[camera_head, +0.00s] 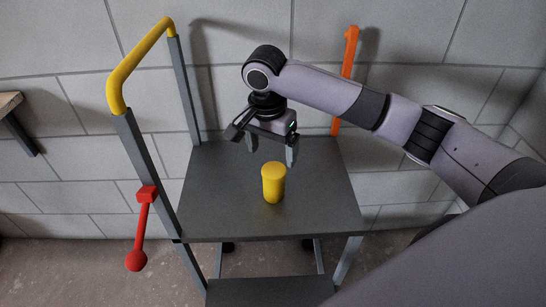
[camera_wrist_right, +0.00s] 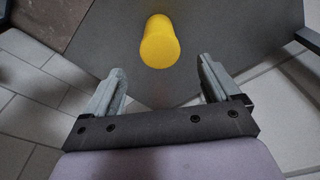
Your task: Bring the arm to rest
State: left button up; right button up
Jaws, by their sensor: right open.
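My right arm comes in from the right in the head view and reaches over a grey cart shelf (camera_head: 320,205). My right gripper (camera_head: 270,155) points down above the rear part of the shelf. It is open and empty, with its two fingers spread apart in the wrist view (camera_wrist_right: 162,85). A yellow cylinder (camera_head: 273,184) stands upright on the shelf, in front of the gripper and apart from it. In the wrist view the yellow cylinder (camera_wrist_right: 160,42) shows beyond the fingertips, between their lines. My left gripper is not in view.
The cart has a yellow handle (camera_head: 138,65) on its left and an orange upright (camera_head: 346,75) at the back right. A red lever (camera_head: 142,232) hangs at the left post. A lower shelf (camera_head: 270,292) shows below. A block wall (camera_head: 240,40) stands close behind.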

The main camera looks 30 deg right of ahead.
jog(key=shift+r, duration=0.25)
dwell(0.3)
jog(key=shift+s+a+f, duration=0.15)
jog(key=shift+f, duration=0.05)
jog(key=s+a+f+n, duration=0.2)
jog(key=s+a+f+n+y, duration=0.1)
jog(key=s+a+f+n, duration=0.1)
jog(key=a+f, duration=0.1)
jog(key=s+a+f+n+y, duration=0.1)
jog(key=s+a+f+n, duration=0.1)
jog(key=f, duration=0.1)
jog(key=shift+s+a+t, duration=0.15)
jog(key=shift+a+t, duration=0.15)
jog(key=shift+a, duration=0.05)
jog(key=s+a+f+n+y, duration=0.2)
jog(key=s+a+f+n, duration=0.15)
jog(key=s, duration=0.25)
jog(key=s+d+f+n+t+h, duration=0.1)
jog(key=s+d+n, duration=0.1)
jog(key=s+d, duration=0.4)
jog(key=s+d+f+n+t+h, duration=0.15)
jog(key=s+d, duration=0.25)
jog(key=s, duration=0.5)
jog(key=w+a+r+n+t+y+p, duration=0.1)
jog(key=w+a+r+t+y+p, duration=0.1)
jog(key=w+t+p, duration=0.4)
jog(key=p, duration=0.5)
jog(key=shift+w+a, duration=0.15)
jog(key=shift+w, duration=0.2)
